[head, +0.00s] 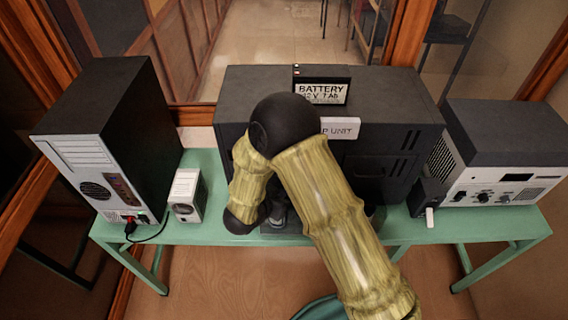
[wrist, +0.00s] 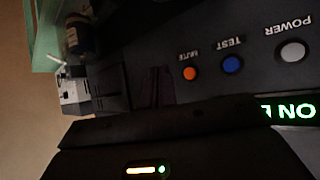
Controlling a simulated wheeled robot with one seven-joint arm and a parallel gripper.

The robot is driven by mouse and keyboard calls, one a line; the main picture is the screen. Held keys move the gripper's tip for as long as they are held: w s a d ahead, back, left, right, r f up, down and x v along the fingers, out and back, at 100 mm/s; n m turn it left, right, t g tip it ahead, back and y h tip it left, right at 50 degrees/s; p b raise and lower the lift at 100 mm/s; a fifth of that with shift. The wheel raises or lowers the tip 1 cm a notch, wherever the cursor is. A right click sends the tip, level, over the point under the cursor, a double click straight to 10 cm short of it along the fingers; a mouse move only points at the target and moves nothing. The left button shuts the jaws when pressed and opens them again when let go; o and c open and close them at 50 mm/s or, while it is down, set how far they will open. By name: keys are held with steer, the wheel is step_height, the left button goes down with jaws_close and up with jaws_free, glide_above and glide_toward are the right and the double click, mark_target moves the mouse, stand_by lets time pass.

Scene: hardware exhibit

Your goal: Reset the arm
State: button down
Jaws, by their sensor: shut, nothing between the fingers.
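My arm, with yellow-green bamboo-like links and black joints, is bent in front of the black unit on the bench in the head view. Its far end is low at the front of that unit, mostly hidden behind the arm. In the wrist view my gripper (wrist: 154,72) shows as a dark, narrow shape close to the black panel. It is shut and empty. The panel's orange MUTE button (wrist: 190,73), blue TEST button (wrist: 232,65) and white POWER button (wrist: 292,51) are just right of it.
A black battery unit (head: 405,115) stands mid-bench. A computer tower (head: 125,125) and small white box (head: 187,190) stand left, and a grey-topped device (head: 510,130) right. The green bench (head: 480,228) has a bare strip at front right. A glowing ON sign (wrist: 288,110) shows in the wrist view.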

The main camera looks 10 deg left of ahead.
steer(key=w+d+r+n+g+y+b, duration=0.1)
steer(key=w+d+r+n+g+y, duration=0.3)
steer(key=d+r, duration=0.6)
steer(key=s+d+r+g, duration=0.2)
steer(key=s+d, duration=0.5)
steer(key=d, duration=0.2)
steer(key=s+d+r+g+b, duration=0.1)
steer(key=s+d+r, duration=0.1)
steer(key=s+d, duration=0.5)
steer(key=d, duration=0.3)
steer(key=shift+s+m+g+h, duration=0.25)
steer(key=shift+m+g+h, duration=0.05)
steer(key=shift+g+h, duration=0.1)
